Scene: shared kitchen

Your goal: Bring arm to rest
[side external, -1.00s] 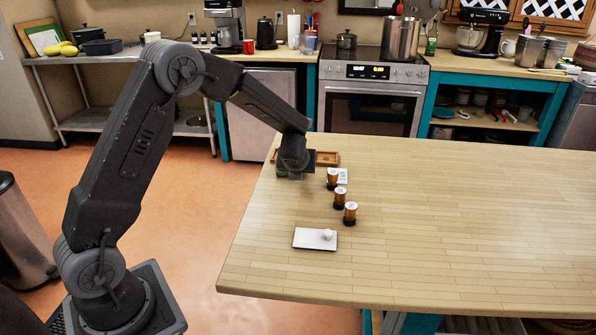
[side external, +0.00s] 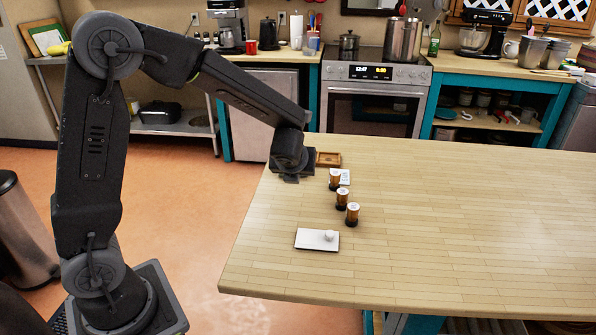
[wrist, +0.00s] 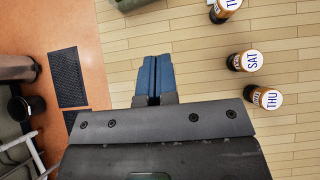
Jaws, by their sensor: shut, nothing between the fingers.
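My gripper (side external: 292,178) hangs over the far left corner of the wooden table (side external: 440,220). In the wrist view its blue fingers (wrist: 153,75) are together, with nothing between them. My arm reaches over from the left, its upper link nearly upright. In the wrist view, one lid reads SAT (wrist: 244,60) and another THU (wrist: 266,97).
A white rectangular plate (side external: 308,240) with a small white round object (side external: 330,236) lies in front of the bottles. A small wooden tray (side external: 328,158) is right behind the gripper. The table's right side is clear. A stove (side external: 375,100) and counters line the back wall.

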